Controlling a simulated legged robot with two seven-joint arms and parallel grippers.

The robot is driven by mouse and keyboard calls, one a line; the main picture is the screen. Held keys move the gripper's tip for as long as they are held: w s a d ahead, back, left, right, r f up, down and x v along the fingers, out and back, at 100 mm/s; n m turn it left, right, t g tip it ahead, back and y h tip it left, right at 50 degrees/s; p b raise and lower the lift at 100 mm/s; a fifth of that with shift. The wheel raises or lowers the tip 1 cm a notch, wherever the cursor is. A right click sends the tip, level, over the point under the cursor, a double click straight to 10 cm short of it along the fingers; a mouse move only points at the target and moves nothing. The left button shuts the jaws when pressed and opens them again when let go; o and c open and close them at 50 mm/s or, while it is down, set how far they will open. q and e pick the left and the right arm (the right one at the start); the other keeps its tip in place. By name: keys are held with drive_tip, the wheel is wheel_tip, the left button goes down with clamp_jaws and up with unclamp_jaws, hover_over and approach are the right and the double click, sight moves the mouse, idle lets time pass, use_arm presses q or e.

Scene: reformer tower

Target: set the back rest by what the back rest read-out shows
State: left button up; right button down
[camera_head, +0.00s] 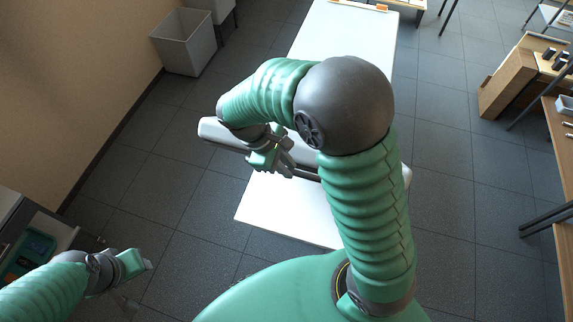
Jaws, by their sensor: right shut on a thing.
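A long white bed-like surface (285,212) runs away from me, its far part (345,40) beyond my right arm. A pale grey padded piece (212,130), perhaps the back rest, crosses it, mostly hidden behind that arm. My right gripper (283,167) is at its near side, shut on what looks like a thin dark bar (306,174). My arm hides much of the hold. My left gripper (132,290) hangs at the lower left, away from the bed; its fingers are too unclear to tell open from shut. I cannot make out any read-out.
A teal and dark device (30,252) sits in a grey-white unit at the lower left. A pale bin (184,45) stands by the left wall. Wooden furniture (508,80) and benches line the right. Grey tiled floor (455,190) is clear on both sides of the bed.

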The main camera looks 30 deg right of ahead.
drive_tip(key=f, duration=0.1)
drive_tip(key=s+a+b, duration=0.1)
drive_tip(key=f, duration=0.1)
drive_tip(key=shift+s+a+f, duration=0.25)
drive_tip(key=shift+a+f, duration=0.05)
drive_tip(key=shift+a, duration=0.05)
drive_tip(key=c, duration=1.4)
unclamp_jaws()
drive_tip(key=shift+o, duration=0.2)
drive_tip(key=b+v, duration=0.3)
drive_tip(key=v, duration=1.4)
